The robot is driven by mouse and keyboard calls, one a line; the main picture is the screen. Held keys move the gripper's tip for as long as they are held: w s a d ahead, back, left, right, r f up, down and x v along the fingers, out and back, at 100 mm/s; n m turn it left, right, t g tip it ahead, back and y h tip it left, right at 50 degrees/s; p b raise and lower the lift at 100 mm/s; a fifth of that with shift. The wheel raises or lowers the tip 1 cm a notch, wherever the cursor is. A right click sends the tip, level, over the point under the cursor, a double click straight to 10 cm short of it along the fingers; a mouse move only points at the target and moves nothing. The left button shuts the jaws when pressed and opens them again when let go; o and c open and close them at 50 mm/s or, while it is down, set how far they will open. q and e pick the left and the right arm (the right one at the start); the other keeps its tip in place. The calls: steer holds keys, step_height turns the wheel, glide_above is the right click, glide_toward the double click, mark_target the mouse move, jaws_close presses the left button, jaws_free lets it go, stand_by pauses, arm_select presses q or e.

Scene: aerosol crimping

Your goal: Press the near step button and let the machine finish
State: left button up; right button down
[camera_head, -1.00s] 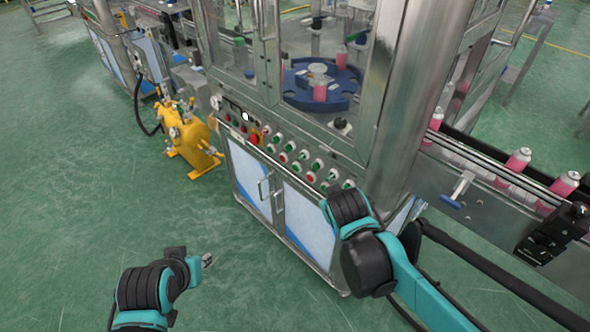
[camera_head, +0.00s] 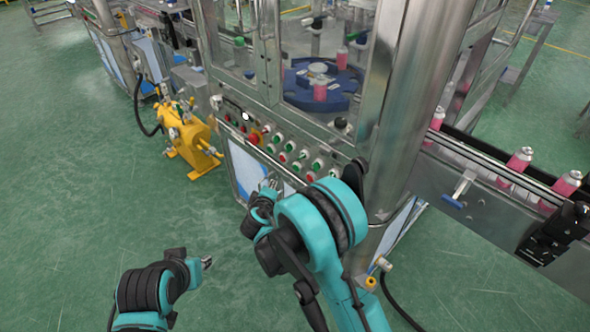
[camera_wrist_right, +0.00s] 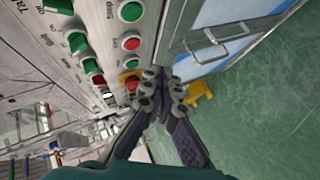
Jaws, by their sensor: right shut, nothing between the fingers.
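The button panel (camera_head: 326,152) of the crimping machine carries rows of red and green buttons. My right arm hides its near end in the head view. In the right wrist view a green button (camera_wrist_right: 131,12) and a red button (camera_wrist_right: 131,44) show; I cannot tell which button is the near step one. My right gripper (camera_head: 270,185) is shut and empty in front of the cabinet, below the panel. In the right wrist view its fingertips (camera_wrist_right: 163,84) overlap the panel's lower edge, with no clear contact. My left gripper (camera_head: 206,262) is low over the floor, its jaws too small to judge.
Pink cans (camera_head: 515,166) stand on the conveyor (camera_head: 480,168) at right. A blue turntable (camera_head: 300,95) holds cans behind the machine's windows. A yellow unit (camera_head: 190,147) stands on the floor at left. The green floor in front is open.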

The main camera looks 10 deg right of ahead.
mark_target(296, 168)
steer(key=shift+a+f+n, duration=0.3)
steer(key=shift+a+f, duration=0.15)
steer(key=shift+f, duration=0.1)
steer(key=shift+w+d, duration=0.15)
steer(key=w+d, duration=0.5)
steer(key=d, duration=0.1)
steer(key=shift+w+d, duration=0.15)
steer(key=shift+d, duration=0.2)
steer(key=shift+d, duration=0.1)
stand_by(1.2)
steer(key=shift+w+d, duration=0.25)
